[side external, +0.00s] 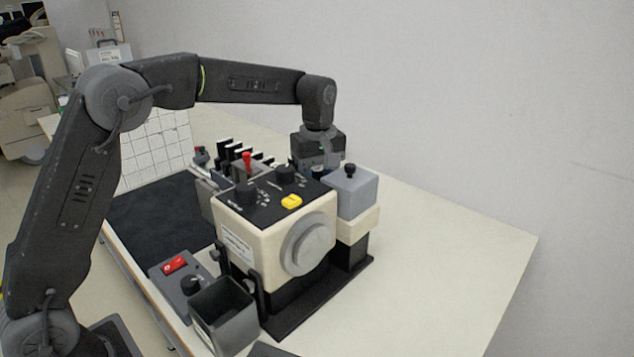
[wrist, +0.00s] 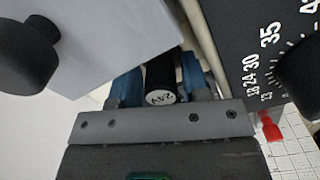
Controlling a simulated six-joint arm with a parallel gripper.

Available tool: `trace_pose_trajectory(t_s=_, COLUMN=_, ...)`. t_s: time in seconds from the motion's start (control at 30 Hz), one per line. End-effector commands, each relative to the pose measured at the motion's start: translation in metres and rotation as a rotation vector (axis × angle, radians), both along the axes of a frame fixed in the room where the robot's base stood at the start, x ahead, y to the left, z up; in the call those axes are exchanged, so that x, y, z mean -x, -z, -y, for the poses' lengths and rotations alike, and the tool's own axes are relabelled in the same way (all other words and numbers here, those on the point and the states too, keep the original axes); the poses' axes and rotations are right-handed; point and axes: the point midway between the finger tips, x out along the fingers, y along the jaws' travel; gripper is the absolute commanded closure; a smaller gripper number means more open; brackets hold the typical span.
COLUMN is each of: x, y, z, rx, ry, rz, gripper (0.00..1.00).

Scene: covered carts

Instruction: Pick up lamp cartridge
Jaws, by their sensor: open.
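The lamp cartridge looks to be a black cylinder (wrist: 160,78) with a pale end marked "24V". In the wrist view it lies between the two blue fingers of my gripper (wrist: 160,88). The fingers are open, one on each side of it; I cannot tell whether they touch it. In the side view my gripper (side external: 318,166) is low behind the grey cover with the black knob (side external: 352,192). Its fingertips and the cartridge are hidden there. The grey cover also fills the upper left of the wrist view (wrist: 105,40).
The cream machine (side external: 262,232) has a black dial panel, a yellow switch and a red-tipped lever (side external: 247,162). A dark open bin (side external: 222,315) and a control box with a red switch (side external: 174,265) stand in front. The table (side external: 440,255) is clear at right.

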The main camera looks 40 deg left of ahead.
Motion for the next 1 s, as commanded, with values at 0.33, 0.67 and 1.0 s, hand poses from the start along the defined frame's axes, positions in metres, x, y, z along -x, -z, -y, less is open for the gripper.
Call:
trace_pose_trajectory(t_s=0.33, x=0.0, y=0.0009, z=0.0003, rx=0.0, ry=0.001, rz=0.001, gripper=0.69)
trace_pose_trajectory(t_s=0.67, x=-0.0001, y=0.0004, z=0.0004, rx=0.0, ry=0.001, rz=0.001, gripper=0.94)
trace_pose_trajectory(t_s=1.0, x=-0.0003, y=-0.0086, z=0.0003, rx=0.0, ry=0.0, rz=0.002, gripper=0.94)
